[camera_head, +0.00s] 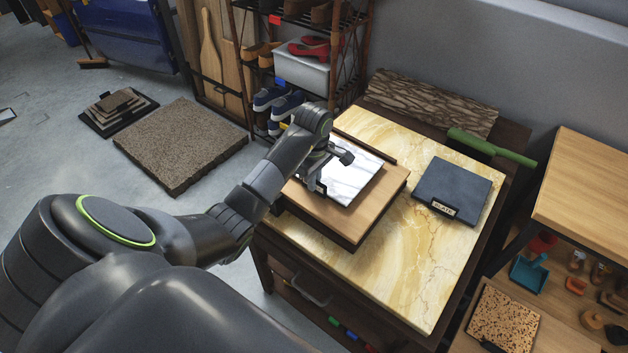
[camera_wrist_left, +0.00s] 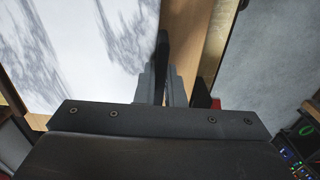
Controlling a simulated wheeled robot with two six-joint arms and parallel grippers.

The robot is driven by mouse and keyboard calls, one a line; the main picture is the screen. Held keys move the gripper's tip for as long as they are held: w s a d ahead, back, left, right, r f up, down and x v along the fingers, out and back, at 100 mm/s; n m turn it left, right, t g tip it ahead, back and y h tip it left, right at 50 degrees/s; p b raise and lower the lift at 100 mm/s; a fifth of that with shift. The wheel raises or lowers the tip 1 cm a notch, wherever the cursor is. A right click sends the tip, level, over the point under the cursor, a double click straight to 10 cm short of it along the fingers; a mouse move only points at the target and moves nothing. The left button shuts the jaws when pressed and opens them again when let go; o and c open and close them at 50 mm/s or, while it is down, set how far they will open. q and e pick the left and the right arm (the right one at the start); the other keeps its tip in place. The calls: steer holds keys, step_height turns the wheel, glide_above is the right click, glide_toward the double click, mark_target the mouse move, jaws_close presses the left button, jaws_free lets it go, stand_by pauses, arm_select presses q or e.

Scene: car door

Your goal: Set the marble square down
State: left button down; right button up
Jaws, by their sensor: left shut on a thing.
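The marble square (camera_head: 352,180), white with grey veins, is over the wooden-topped block (camera_head: 384,207) on the table. I cannot tell whether it touches the wood. My left gripper (camera_head: 324,168) is at its left edge, shut on it; the gripper hides part of that edge. In the left wrist view the marble square (camera_wrist_left: 85,50) fills the upper left, and the nearly closed fingers of the left gripper (camera_wrist_left: 166,85) are at its edge. My right gripper is not in view.
The table has a yellow marble top (camera_head: 425,285). A dark slate slab (camera_head: 455,185) with a label lies to the right, with a green-handled tool (camera_head: 492,147) behind. A shelf with shoes (camera_head: 285,100) stands behind. The table's front right is clear.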

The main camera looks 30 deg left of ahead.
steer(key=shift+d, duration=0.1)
arm_select(q)
steer(key=c, duration=1.5)
jaws_free()
steer(key=shift+s, duration=0.1)
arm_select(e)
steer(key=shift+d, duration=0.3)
arm_select(q)
steer(key=shift+r, duration=0.1)
